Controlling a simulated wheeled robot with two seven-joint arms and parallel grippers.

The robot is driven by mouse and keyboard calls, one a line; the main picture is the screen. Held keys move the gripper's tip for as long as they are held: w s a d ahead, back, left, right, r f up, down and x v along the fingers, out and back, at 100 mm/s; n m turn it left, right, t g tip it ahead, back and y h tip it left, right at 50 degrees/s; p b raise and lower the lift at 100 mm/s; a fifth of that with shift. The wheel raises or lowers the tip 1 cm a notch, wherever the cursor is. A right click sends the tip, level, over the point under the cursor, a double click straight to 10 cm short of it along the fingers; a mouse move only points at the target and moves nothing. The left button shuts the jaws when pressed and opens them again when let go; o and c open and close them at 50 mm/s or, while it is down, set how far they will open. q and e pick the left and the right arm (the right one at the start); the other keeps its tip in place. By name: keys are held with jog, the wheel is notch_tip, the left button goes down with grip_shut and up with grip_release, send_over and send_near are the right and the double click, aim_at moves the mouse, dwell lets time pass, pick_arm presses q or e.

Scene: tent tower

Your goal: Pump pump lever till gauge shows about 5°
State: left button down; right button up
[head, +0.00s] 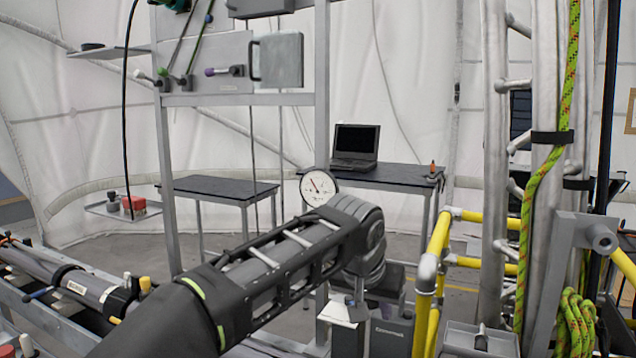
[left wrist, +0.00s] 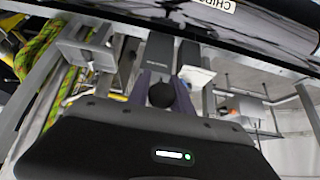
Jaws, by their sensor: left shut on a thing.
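The round white gauge (head: 318,187) shows in the head view just above my left wrist, its thin needle pointing up and to the left; its numbers are too small to read. In the left wrist view my left gripper (left wrist: 163,90) is shut on a dark ball-shaped knob (left wrist: 162,96), which appears to be the end of the pump lever. In the head view my forearm and wrist hide most of the lever. A dark grey box with a label (head: 388,333), which appears to be the pump, stands below my wrist. My right gripper is in neither view.
Yellow rails (head: 430,275) and a metal tower with a green rope (head: 545,190) stand close on the right. A laptop (head: 355,147) sits on a dark table behind. A grey frame with a tool panel (head: 205,65) stands at the left.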

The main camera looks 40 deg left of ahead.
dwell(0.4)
pick_arm(q)
jog(key=shift+s+f+b, duration=0.2)
jog(key=shift+f+b, duration=0.4)
jog(key=shift+b, duration=0.1)
jog(key=shift+w+r+p, duration=0.15)
jog(key=shift+r+p, duration=0.35)
jog(key=shift+r, duration=0.1)
jog(key=shift+w+r, duration=0.15)
jog(key=c, duration=1.1)
grip_release()
jog(key=shift+o, duration=0.2)
jog(key=v, duration=0.7)
jog(key=shift+s+r, duration=0.25)
jog(key=shift+r, duration=0.05)
